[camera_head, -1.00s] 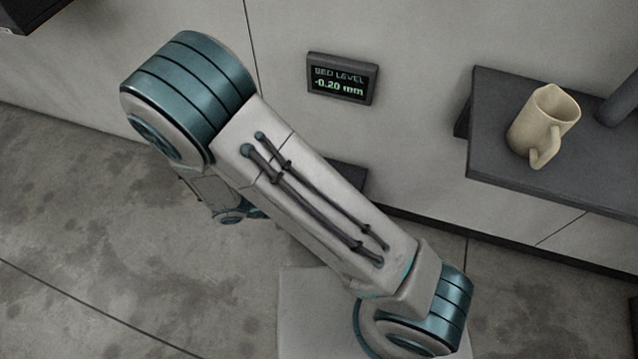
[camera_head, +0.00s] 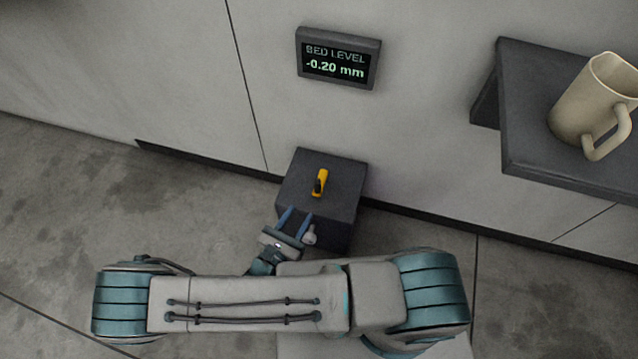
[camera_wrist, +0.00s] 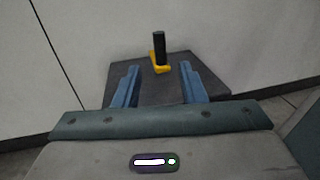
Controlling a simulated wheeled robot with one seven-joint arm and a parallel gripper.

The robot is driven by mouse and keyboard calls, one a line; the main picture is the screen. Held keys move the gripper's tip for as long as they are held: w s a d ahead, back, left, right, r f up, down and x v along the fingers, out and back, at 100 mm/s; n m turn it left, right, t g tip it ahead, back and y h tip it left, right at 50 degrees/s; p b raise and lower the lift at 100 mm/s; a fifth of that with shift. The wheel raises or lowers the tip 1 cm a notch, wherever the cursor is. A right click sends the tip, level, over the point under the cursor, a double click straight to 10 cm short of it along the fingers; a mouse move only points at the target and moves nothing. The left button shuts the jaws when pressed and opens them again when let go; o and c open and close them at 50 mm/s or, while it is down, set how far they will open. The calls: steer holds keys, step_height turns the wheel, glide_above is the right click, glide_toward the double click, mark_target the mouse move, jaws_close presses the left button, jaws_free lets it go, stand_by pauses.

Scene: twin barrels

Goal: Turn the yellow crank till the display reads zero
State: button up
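The yellow crank (camera_head: 320,183) sits on top of a dark box (camera_head: 345,178) by the wall. In the wrist view the crank (camera_wrist: 160,64) is a yellow arm with an upright black handle (camera_wrist: 160,46). The display (camera_head: 337,60) on the wall reads "BED LEVEL -0.20 mm". My gripper (camera_head: 297,219) is open and empty, on the near side of the crank and apart from it. In the wrist view its two blue fingers (camera_wrist: 161,84) are spread, with the crank beyond them and between them.
A dark shelf (camera_head: 530,150) juts from the wall at the right, with a beige mug (camera_head: 590,100) on it. The wall (camera_head: 420,60) stands close behind the box. The floor (camera_head: 80,200) at the left is clear.

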mark_target(316, 188)
steer(key=b+x, duration=0.2)
steer(key=x, duration=0.9)
steer(key=shift+w+d, duration=0.15)
steer(key=shift+w, duration=0.05)
jaws_close()
